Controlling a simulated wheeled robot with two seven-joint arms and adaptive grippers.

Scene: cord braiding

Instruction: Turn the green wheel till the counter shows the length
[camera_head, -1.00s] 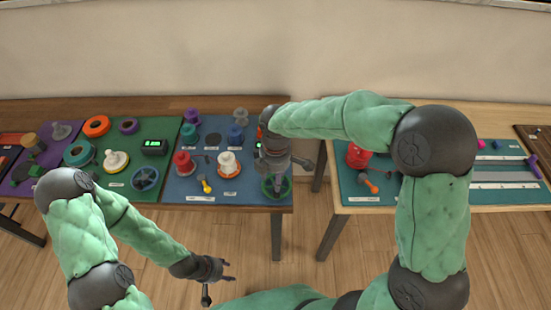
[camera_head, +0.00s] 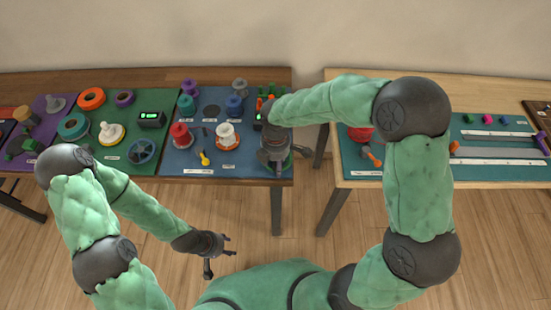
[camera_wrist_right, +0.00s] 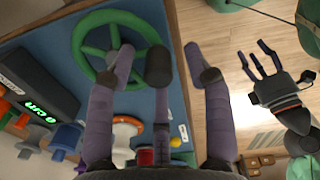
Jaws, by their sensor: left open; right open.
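The green wheel (camera_wrist_right: 82,40) lies on the blue mat in the right wrist view, a spoked ring seen from above. In the head view only a bit of its rim (camera_head: 287,165) shows behind my right gripper (camera_head: 278,165). My right gripper (camera_wrist_right: 160,62) is open, its fingers spread; one fingertip overlaps the wheel's inside and another its right rim. Contact cannot be told. The counter (camera_wrist_right: 35,85), a dark box with lit green characters, stands beside the wheel; I cannot read it surely. My left gripper (camera_head: 222,245) is open and empty, over the floor before the table.
The blue mat (camera_head: 178,160) carries several spools and a small yellow item (camera_head: 204,159). A green mat (camera_head: 100,165) to its left holds another dark box with a green display (camera_head: 151,119). A gap separates this table from the right table (camera_head: 345,178).

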